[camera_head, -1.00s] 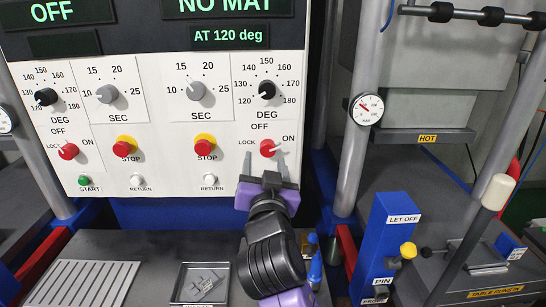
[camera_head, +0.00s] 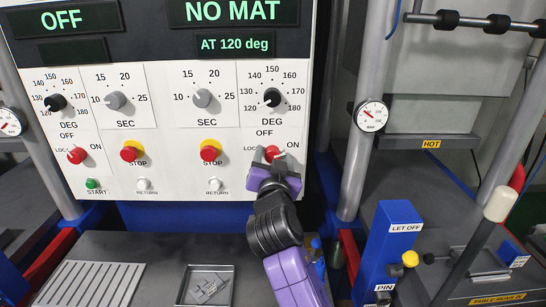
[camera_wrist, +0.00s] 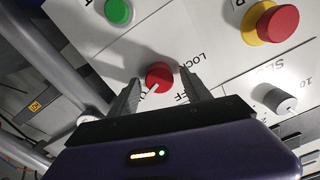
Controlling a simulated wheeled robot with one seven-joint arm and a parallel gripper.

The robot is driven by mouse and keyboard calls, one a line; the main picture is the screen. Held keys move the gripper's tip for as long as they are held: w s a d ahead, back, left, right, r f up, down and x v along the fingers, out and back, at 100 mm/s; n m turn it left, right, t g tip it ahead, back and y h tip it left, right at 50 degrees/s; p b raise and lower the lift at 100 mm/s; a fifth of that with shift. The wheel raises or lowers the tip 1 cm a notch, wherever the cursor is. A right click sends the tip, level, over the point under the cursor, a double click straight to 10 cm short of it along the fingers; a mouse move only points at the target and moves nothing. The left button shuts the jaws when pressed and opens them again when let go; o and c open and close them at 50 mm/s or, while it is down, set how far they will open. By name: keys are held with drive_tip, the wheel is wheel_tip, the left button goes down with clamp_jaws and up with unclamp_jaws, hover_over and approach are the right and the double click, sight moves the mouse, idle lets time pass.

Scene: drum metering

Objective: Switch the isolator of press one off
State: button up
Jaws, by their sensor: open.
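The right-hand red isolator knob (camera_head: 272,153), with OFF, LOCK and ON lettering round it, is on the white control panel (camera_head: 100,125) under a NO MAT display. Its white pointer is turned towards ON. My gripper (camera_wrist: 160,78) is open, with one finger on each side of this knob in the wrist view, where the red knob (camera_wrist: 159,75) shows between the fingertips with small gaps. In the head view my purple gripper (camera_head: 273,178) covers the panel below the knob. A second red isolator (camera_head: 77,155) is at the left, under an OFF display. I cannot tell which is press one.
Red stop buttons on yellow collars (camera_head: 210,150), white return buttons (camera_head: 214,184) and black and grey dials (camera_head: 202,98) are close by. The wrist view shows a green button (camera_wrist: 118,11) near the knob. A tray (camera_head: 208,283) and a blue LET OFF post (camera_head: 392,240) stand lower down.

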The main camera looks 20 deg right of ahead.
clamp_jaws()
drive_tip(key=shift+n, duration=0.3)
drive_tip(key=n, duration=0.3)
drive_tip(key=shift+a+n, duration=0.1)
drive_tip(key=shift+n, duration=0.2)
drive_tip(key=n+p, duration=0.1)
drive_tip(key=n, duration=0.3)
drive_tip(key=shift+n, duration=0.3)
drive_tip(key=n+p, duration=0.2)
drive_tip(key=n, duration=0.2)
drive_tip(key=shift+a+n, duration=0.1)
drive_tip(key=shift+n, duration=0.2)
drive_tip(key=shift+a+f+n+p, duration=0.15)
drive_tip(key=shift+n+p, duration=0.9)
drive_tip(key=shift+n, duration=1.15)
drive_tip(key=shift+f, duration=0.1)
